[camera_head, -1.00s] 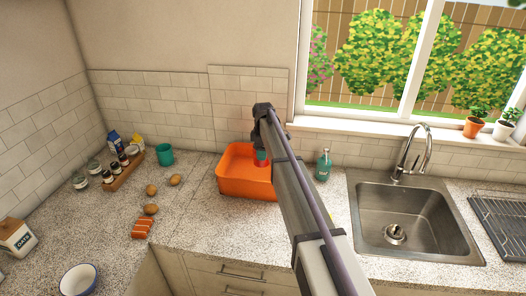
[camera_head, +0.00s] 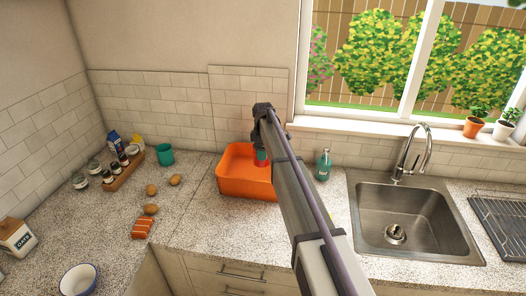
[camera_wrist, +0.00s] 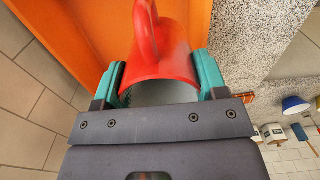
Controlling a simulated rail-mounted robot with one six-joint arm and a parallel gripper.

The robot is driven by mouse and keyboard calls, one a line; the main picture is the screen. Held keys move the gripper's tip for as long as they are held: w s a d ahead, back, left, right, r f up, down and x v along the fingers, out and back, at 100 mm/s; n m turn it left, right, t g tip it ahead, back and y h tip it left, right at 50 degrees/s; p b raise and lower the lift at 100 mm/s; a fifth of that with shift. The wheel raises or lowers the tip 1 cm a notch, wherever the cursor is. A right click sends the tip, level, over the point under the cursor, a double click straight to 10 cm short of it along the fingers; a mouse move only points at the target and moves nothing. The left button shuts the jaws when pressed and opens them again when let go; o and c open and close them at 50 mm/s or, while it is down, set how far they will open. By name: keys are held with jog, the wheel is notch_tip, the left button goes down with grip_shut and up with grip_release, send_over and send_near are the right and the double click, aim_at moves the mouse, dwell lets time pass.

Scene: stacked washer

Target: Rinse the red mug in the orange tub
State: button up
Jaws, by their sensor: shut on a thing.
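The orange tub (camera_head: 235,188) stands on the counter left of the sink, and its orange wall also fills the upper left of the wrist view (camera_wrist: 85,30). The red mug (camera_wrist: 165,62) is between the teal fingers of my gripper (camera_wrist: 160,85), its handle toward the top of the wrist view. My gripper is shut on the mug. In the head view my gripper (camera_head: 261,153) and the mug (camera_head: 263,162) are over or inside the tub's right part, largely hidden by my arm. I cannot tell whether there is water in the tub.
A teal soap bottle (camera_head: 323,166) stands between the tub and the steel sink (camera_head: 400,225). A teal cup (camera_head: 165,155), eggs (camera_head: 151,209) and a wooden spice rack (camera_head: 124,172) are to the left. The counter in front of the tub is clear.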

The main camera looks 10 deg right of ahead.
notch_tip(320, 180, up, 4)
jog(key=p, duration=0.4)
dwell(0.4)
